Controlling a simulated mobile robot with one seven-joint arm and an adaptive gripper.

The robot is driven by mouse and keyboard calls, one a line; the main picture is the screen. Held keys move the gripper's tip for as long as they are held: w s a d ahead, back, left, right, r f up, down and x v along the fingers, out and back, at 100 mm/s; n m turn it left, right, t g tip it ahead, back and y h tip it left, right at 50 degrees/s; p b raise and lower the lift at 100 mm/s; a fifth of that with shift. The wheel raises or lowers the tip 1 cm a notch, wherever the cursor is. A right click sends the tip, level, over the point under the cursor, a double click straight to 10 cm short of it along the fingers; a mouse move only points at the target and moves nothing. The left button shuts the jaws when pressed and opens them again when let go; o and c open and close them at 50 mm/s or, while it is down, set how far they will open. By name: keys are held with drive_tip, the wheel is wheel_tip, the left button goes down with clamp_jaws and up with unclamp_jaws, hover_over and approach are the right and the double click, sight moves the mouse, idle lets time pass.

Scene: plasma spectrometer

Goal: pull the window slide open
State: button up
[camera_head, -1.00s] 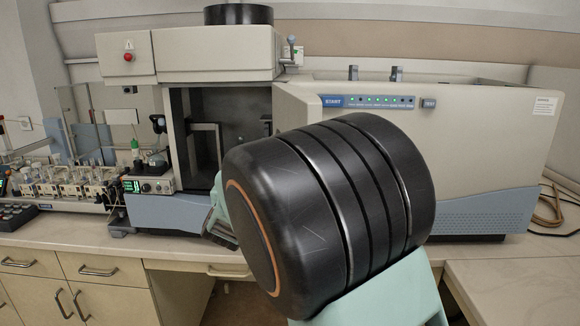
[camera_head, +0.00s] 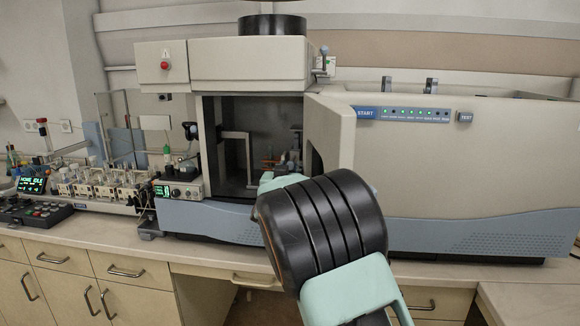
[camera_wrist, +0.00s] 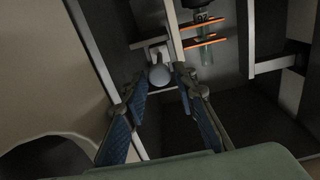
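The spectrometer's dark chamber (camera_head: 224,118) stands open in the head view, with a pale upright frame (camera_head: 248,160) inside it. In the wrist view a pale round knob (camera_wrist: 160,74) sits on a light bracket; it looks like the window slide's handle, but I cannot be sure. My gripper (camera_wrist: 160,82) is open, with its two blue-padded fingers apart. The knob shows between the fingertips; I cannot tell whether either finger touches it. In the head view my arm hides the gripper's fingers.
Orange plates (camera_wrist: 205,38) holding a clear tube lie just beyond the fingers. The chamber's right side is bounded by the large beige housing (camera_head: 430,165) with a START panel. A sampler with bottles (camera_head: 95,185) stands left on the bench. The bench front edge (camera_head: 220,266) is clear.

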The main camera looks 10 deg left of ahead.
drive_tip(key=shift+w, duration=0.5)
clamp_jaws()
drive_tip(key=shift+s, duration=0.1)
